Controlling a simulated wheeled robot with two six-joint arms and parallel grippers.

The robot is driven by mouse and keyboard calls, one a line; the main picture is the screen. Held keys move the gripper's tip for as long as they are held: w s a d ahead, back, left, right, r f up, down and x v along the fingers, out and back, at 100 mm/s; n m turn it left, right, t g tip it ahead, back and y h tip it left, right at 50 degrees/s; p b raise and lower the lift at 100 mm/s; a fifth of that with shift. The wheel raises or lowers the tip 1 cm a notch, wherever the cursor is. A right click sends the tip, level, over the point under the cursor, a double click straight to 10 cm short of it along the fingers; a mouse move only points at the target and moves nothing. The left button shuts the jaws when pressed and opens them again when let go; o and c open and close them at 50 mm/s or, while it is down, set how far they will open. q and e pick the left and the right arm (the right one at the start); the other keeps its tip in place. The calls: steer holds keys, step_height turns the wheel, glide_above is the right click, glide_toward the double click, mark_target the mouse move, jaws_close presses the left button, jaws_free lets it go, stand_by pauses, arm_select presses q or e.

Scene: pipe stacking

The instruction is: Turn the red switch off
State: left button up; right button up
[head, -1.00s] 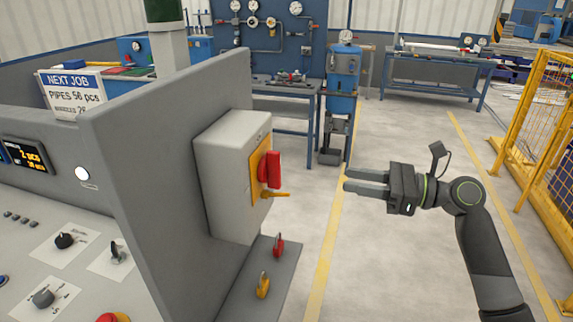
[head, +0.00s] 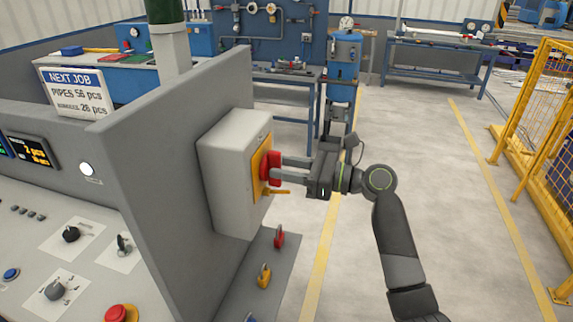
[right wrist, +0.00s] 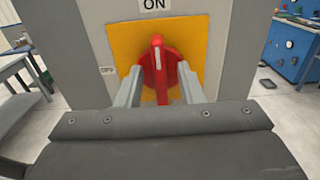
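The red switch (head: 268,167) is a rotary handle on a yellow plate (right wrist: 203,38) on the side of a grey box (head: 226,165). In the right wrist view the red handle (right wrist: 158,68) stands upright, its white mark pointing up toward the "ON" label (right wrist: 154,4). My right gripper (head: 281,169) is at the switch; in the wrist view its two fingers (right wrist: 160,88) are apart, one on each side of the handle, with gaps visible. My left gripper is not in view.
A yellow lever or tag (head: 277,192) sticks out below the switch. Red (head: 279,236) and yellow (head: 264,275) padlocks stand on the ledge below. A grey panel (head: 165,150) rises left of the box.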

jaws_close()
steer(key=shift+n, duration=0.3)
steer(key=n, duration=0.1)
steer(key=n+b, duration=0.1)
steer(key=n, duration=0.1)
steer(key=shift+s+a+f+n, duration=0.1)
steer(key=shift+s+n, duration=0.05)
steer(key=shift+n, duration=0.15)
steer(key=shift+s+f+n+b, duration=0.1)
steer(key=shift+f+n+b, duration=0.05)
steer(key=shift+n+b, duration=1.8)
steer(key=shift+s+f+n+b, duration=0.15)
steer(key=shift+n+b, duration=1.15)
steer(key=shift+n, duration=1.35)
steer(key=shift+f+n+b, duration=0.15)
steer(key=shift+n+b, duration=1.45)
steer(key=shift+n, duration=0.7)
